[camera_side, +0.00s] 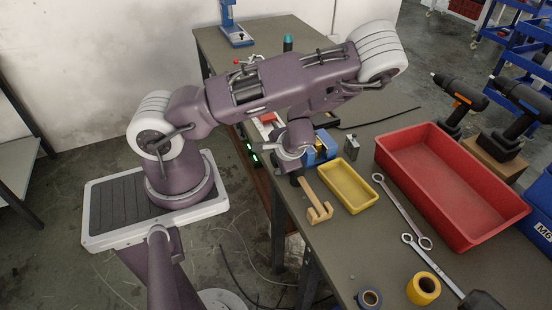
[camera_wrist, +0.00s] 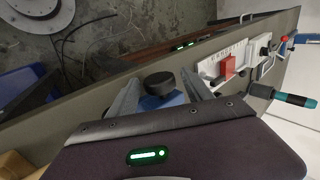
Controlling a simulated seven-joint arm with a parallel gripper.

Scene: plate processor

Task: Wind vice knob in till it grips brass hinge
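The vice (camera_side: 322,150) is a blue block at the bench edge, partly hidden by my wrist in the side view. Its round black knob (camera_wrist: 160,83) shows in the wrist view, with blue vice body (camera_wrist: 165,101) behind it. My gripper (camera_wrist: 160,77) has its two grey fingers apart, one on each side of the knob. Gaps show between the knob and both fingers, so it looks open and not touching. The side view does not show the fingertips clearly. I cannot make out the brass hinge or the vice jaws in either view.
On the bench are a yellow tray (camera_side: 347,198), a red bin (camera_side: 480,210), two spanners (camera_side: 400,210) and a tan hooked piece (camera_side: 316,202) at the front edge. A switch panel with a red block (camera_wrist: 228,67) and a teal-handled screwdriver (camera_wrist: 292,99) lie right of the knob.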

